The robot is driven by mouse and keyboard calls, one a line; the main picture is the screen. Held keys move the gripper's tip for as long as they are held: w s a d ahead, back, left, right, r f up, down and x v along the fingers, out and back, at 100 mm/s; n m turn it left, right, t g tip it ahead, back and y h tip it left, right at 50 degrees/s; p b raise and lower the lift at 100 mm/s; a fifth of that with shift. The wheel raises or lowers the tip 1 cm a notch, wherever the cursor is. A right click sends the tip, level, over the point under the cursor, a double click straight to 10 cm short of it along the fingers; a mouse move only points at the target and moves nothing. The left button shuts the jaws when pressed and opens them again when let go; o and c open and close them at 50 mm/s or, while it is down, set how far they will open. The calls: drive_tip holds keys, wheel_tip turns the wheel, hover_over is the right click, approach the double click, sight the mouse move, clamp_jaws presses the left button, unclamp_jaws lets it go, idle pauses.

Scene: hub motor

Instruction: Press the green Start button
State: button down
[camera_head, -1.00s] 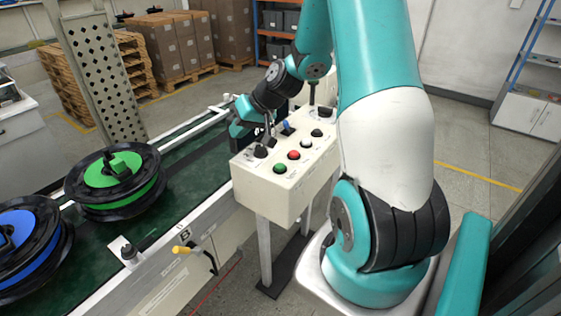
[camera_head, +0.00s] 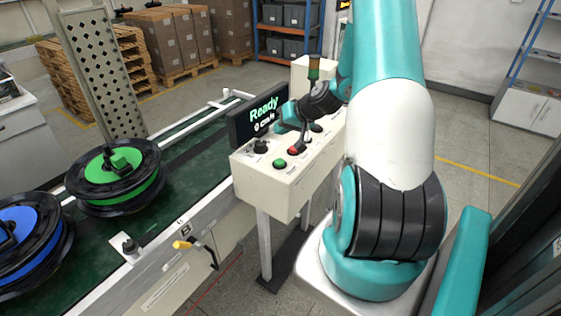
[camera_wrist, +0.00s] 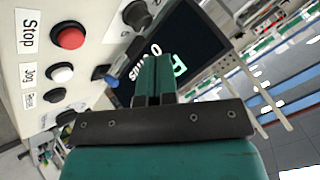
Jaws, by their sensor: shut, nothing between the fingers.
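The green Start button (camera_head: 279,163) is at the front left of the cream control box (camera_head: 265,185) in the head view. The red Stop button (camera_head: 295,150) is just behind and right of it; it also shows in the wrist view (camera_wrist: 68,36). The green button is not visible in the wrist view. My gripper (camera_head: 303,133) is over the box, behind and to the right of the green button, and apart from it. In the wrist view its teal fingers (camera_wrist: 154,78) are together with nothing between them.
A display (camera_head: 258,117) reading "Ready" stands at the box's left rear. A black knob (camera_head: 260,147) is left of the buttons. A conveyor (camera_head: 180,175) with hub motors runs on the left.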

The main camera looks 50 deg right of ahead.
sight(281, 160)
wheel_tip(281, 160, down, 8)
drive_tip(key=b, duration=0.5)
idle(1.8)
drive_tip(key=shift+f+b, duration=0.5)
drive_tip(key=shift+b, duration=0.1)
